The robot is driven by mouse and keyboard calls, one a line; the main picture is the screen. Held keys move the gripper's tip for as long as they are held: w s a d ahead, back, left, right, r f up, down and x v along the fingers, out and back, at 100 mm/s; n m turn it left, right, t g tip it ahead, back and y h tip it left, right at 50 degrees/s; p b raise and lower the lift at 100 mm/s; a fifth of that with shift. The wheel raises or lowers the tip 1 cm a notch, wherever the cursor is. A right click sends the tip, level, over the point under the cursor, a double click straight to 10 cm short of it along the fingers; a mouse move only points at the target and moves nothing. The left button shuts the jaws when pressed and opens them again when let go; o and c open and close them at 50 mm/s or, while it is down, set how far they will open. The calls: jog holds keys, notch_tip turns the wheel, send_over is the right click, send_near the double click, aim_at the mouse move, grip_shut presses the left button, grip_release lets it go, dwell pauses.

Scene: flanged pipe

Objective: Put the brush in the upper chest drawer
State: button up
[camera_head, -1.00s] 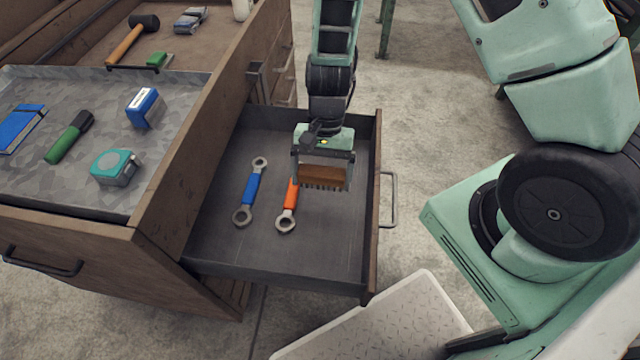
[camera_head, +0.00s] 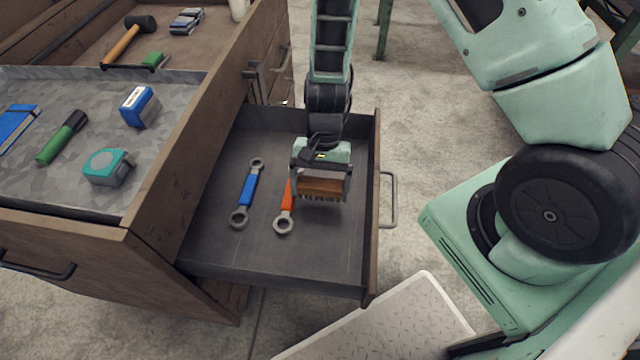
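The brush (camera_head: 322,189) has a brown wooden body with dark bristles pointing down. My gripper (camera_head: 320,172) is shut on the brush and holds it inside the outline of the open drawer (camera_head: 330,253). The bristles are low over the drawer floor, but I cannot tell whether they touch it. The drawer is pulled out to the right of the chest (camera_head: 190,165). An orange-handled wrench (camera_head: 286,208) lies just left of the brush, partly hidden by my gripper. A blue-handled wrench (camera_head: 246,193) lies further left in the drawer.
The near part of the drawer floor is clear. The drawer's front with its handle (camera_head: 391,199) stands at the right.

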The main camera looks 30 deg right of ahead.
jog(key=shift+o, duration=0.8)
jog(key=shift+r, duration=0.25)
jog(key=p+v, duration=0.4)
jog(key=v, duration=0.8)
jog(key=s+a+r+n+t+h, duration=0.1)
jog(key=s+a+r+n+t, duration=0.1)
jog(key=s+a+r+n, duration=0.2)
jog(key=s+a+r+n+t+h, duration=0.1)
jog(key=s+a+r+n, duration=0.4)
jog(key=s+r+n, duration=0.6)
notch_tip(320, 180, up, 3)
jog(key=shift+s+f+t, duration=0.15)
jog(key=shift+s+t, duration=0.25)
jog(key=shift+s, duration=0.65)
